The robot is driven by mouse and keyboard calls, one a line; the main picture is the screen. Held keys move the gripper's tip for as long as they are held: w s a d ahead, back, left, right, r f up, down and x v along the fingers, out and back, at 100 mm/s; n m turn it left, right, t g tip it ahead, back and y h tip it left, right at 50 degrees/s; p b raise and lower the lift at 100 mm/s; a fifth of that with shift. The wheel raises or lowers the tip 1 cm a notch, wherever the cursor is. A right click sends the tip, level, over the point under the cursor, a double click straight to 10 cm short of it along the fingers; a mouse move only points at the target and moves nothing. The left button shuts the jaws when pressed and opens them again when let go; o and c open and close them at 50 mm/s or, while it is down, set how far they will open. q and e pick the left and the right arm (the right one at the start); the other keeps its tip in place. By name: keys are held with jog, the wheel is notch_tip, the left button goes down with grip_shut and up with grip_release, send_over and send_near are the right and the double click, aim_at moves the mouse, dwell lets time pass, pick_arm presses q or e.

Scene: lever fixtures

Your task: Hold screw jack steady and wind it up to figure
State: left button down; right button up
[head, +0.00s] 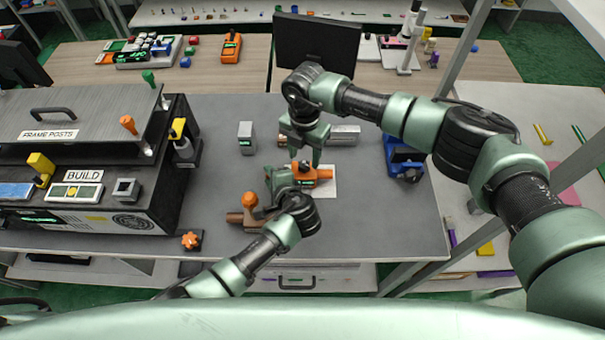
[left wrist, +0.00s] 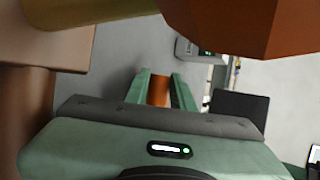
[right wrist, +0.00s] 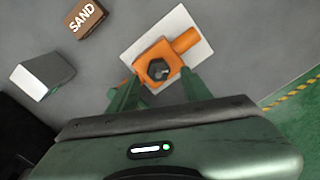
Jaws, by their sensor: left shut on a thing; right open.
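The screw jack (head: 318,174) is an orange body on a white plate (head: 329,190) on the grey bench. In the right wrist view the jack (right wrist: 158,65) shows a dark hexagonal head on top and a stub to the upper right. My left gripper (head: 287,176) is at the jack's left side, shut on an orange part that shows between its fingers in the left wrist view (left wrist: 158,90). My right gripper (head: 305,157) is open just above and behind the jack. Its fingers stand apart in the right wrist view (right wrist: 158,87). The jack's readout is hard to read.
A brown block with an orange knob (head: 249,200) stands near my left wrist. Grey blocks (head: 246,138) and a blue fixture (head: 400,160) stand around the jack. The black BUILD machine (head: 95,205) fills the left. A brown SAND block (right wrist: 85,18) shows in the right wrist view.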

pick_arm(q)
jog(key=shift+s+f, duration=0.1)
jog(key=shift+f, duration=0.05)
pick_arm(e)
notch_tip(320, 180, up, 12)
dwell(0.5)
dwell(0.3)
pick_arm(q)
jog(key=c, duration=1.1)
grip_release()
jog(key=shift+s+f, duration=0.1)
jog(key=shift+s+d+r, duration=0.2)
jog(key=shift+s+d, duration=0.05)
jog(key=shift+s, duration=0.15)
jog(key=shift+w+r+v, duration=0.1)
jog(key=shift+v, duration=1.75)
jog(key=shift+w+r+v, duration=0.1)
jog(key=shift+r+v, duration=0.05)
jog(key=shift+v, duration=1.7)
jog(key=shift+w+r+v, duration=0.1)
jog(key=shift+v, duration=1.7)
